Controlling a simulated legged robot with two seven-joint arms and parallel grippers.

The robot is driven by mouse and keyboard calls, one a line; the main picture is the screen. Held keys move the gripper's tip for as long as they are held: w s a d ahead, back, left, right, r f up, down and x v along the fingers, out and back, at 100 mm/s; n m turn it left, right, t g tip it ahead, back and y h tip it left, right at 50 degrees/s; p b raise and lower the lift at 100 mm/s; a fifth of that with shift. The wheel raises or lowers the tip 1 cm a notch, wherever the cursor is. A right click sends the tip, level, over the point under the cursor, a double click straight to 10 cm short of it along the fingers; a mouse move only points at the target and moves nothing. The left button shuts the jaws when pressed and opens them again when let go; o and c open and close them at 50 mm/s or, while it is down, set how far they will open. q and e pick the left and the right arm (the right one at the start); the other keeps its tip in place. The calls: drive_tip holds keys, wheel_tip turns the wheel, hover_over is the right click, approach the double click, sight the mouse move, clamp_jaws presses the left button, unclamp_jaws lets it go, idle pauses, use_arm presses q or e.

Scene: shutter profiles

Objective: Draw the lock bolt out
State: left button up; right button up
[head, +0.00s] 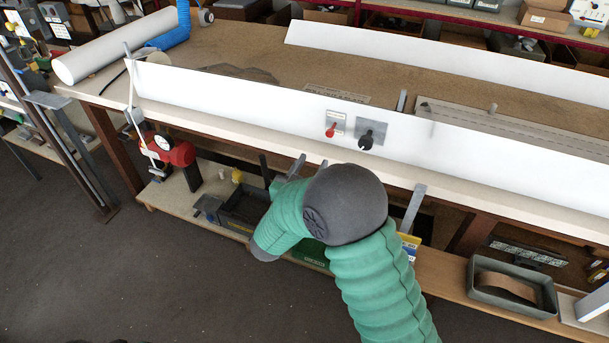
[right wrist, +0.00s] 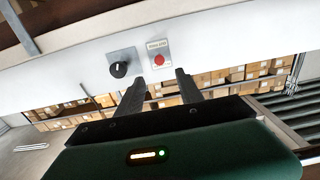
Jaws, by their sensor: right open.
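A long white shutter profile (head: 250,102) stands along the front of the bench. On its face are a light plate with a small red knob (head: 331,130) and a grey plate with a black knob (head: 366,141). I cannot tell for sure which is the lock bolt. In the right wrist view the red knob (right wrist: 159,59) sits ahead of the fingertips, and the black knob (right wrist: 119,69) is left of it. My right gripper (right wrist: 160,80) is open, nothing between its fingers, apart from both knobs. In the head view my arm mostly hides it. My left gripper is not in view.
A second white profile (head: 450,61) lies farther back on the brown bench top (head: 240,45). A red clamp-like device (head: 175,152) with a dial is at the bench's left front. A grey bin (head: 512,290) stands on the lower shelf at right. Floor is clear at left.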

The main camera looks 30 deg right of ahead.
drive_tip(key=v, duration=0.5)
